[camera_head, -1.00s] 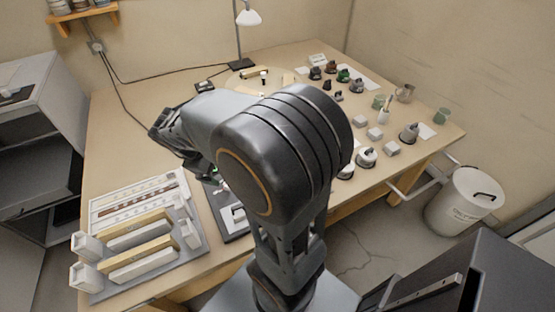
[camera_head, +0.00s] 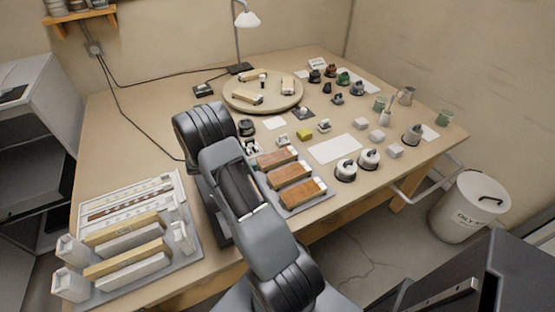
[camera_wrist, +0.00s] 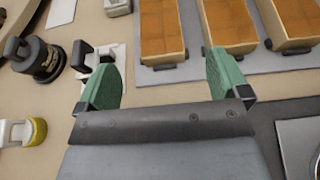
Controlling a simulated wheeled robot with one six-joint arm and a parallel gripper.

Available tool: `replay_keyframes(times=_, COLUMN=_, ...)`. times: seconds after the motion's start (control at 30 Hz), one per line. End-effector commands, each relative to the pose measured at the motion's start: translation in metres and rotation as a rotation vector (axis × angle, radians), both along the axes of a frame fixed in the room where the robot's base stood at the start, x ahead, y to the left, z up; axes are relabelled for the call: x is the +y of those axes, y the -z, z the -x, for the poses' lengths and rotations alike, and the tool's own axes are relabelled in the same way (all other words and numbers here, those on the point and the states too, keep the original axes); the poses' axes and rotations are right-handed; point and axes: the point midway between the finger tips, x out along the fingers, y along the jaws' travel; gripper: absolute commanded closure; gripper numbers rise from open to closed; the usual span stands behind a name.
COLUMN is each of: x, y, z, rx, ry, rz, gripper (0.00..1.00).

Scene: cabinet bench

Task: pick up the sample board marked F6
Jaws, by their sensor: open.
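Three brown-topped wooden boards (camera_head: 289,173) lie side by side on a grey tray (camera_head: 318,201) near the bench's front edge. The wrist view shows their near ends, one at left (camera_wrist: 162,28), one in the middle (camera_wrist: 222,22) and one at right (camera_wrist: 290,20). More wooden blocks, one of them at front (camera_head: 247,97), lie on a round wooden disc (camera_head: 285,107) at the back. No F6 marking is legible on any of them. My gripper (camera_wrist: 168,80) is open and empty, its green-padded fingers apart, short of the board ends in the wrist view. My arm hides it in the head view.
A rack with pale and gold bars (camera_head: 125,250) stands at front left. A black-based knob (camera_wrist: 40,60) and a yellow-ringed part (camera_wrist: 22,132) lie left of my gripper.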

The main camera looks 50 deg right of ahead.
Motion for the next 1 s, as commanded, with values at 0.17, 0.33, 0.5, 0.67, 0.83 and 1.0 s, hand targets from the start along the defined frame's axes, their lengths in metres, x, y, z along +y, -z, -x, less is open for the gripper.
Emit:
replay_keyframes(times=0.17, x=-0.025, y=0.012, z=0.011, rx=0.000, ry=0.003, rz=-0.002, gripper=0.06)
replay_keyframes(times=0.33, x=-0.038, y=0.017, z=0.016, rx=-0.001, ry=0.001, rz=-0.002, gripper=0.06)
replay_keyframes(times=0.5, x=-0.045, y=0.021, z=0.018, rx=0.000, ry=0.002, rz=-0.003, gripper=0.06)
replay_keyframes(times=0.67, x=-0.063, y=0.031, z=0.025, rx=0.000, ry=0.004, rz=-0.002, gripper=0.06)
replay_keyframes(times=0.83, x=-0.079, y=0.038, z=0.031, rx=-0.002, ry=0.003, rz=-0.001, gripper=0.06)
replay_keyframes(times=1.0, x=-0.085, y=0.041, z=0.033, rx=-0.002, ry=0.001, rz=-0.003, gripper=0.06)
